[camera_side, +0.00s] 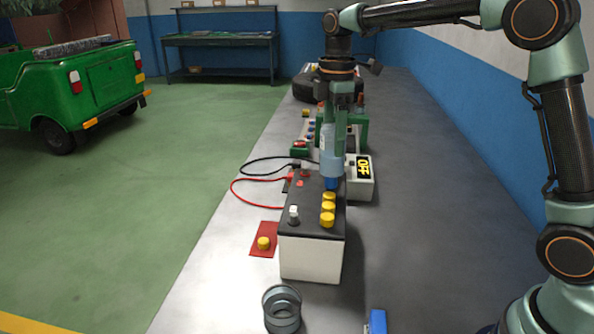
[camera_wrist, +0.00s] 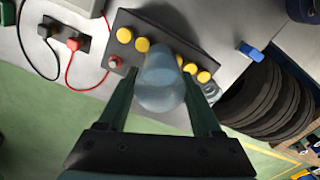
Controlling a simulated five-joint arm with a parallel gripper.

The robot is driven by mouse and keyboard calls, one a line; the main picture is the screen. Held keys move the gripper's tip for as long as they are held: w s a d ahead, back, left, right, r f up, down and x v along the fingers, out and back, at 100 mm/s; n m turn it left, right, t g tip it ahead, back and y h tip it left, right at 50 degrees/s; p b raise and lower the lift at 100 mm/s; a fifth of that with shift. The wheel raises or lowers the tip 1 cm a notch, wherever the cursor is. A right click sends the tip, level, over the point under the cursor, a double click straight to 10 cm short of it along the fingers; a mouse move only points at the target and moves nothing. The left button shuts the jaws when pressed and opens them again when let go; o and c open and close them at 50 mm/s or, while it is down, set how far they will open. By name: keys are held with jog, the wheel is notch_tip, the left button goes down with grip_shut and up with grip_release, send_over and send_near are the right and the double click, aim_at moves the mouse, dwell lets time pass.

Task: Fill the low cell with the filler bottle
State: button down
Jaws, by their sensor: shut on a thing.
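The filler bottle (camera_side: 331,158), pale blue and translucent, is held with its blue nozzle (camera_side: 332,183) pointing down at the battery's dark top (camera_side: 309,212). My gripper (camera_side: 342,118) is shut on the bottle; both fingers flank it in the wrist view, where the bottle (camera_wrist: 160,86) fills the gap. The battery has a row of yellow caps (camera_side: 328,207). In the wrist view, yellow caps (camera_wrist: 142,44) show on both sides of the bottle. The bottle hides the spot under it, so I cannot tell whether the nozzle is inside a cell opening.
A loose yellow cap (camera_side: 263,243) lies on a red mat (camera_side: 254,252) left of the battery. A charger box reading OFF (camera_side: 366,185) stands behind right. Red and black cables (camera_side: 246,183) lie left.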

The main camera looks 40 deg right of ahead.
aim_at(334, 126)
jog(key=shift+r, duration=2.05)
jog(key=s+d+f+m, duration=0.8)
jog(key=s+f+m, duration=0.2)
jog(key=s+m, duration=0.2)
jog(key=shift+s+f+m, duration=0.3)
jog(key=shift+f+m, duration=0.05)
jog(key=shift+m, duration=0.35)
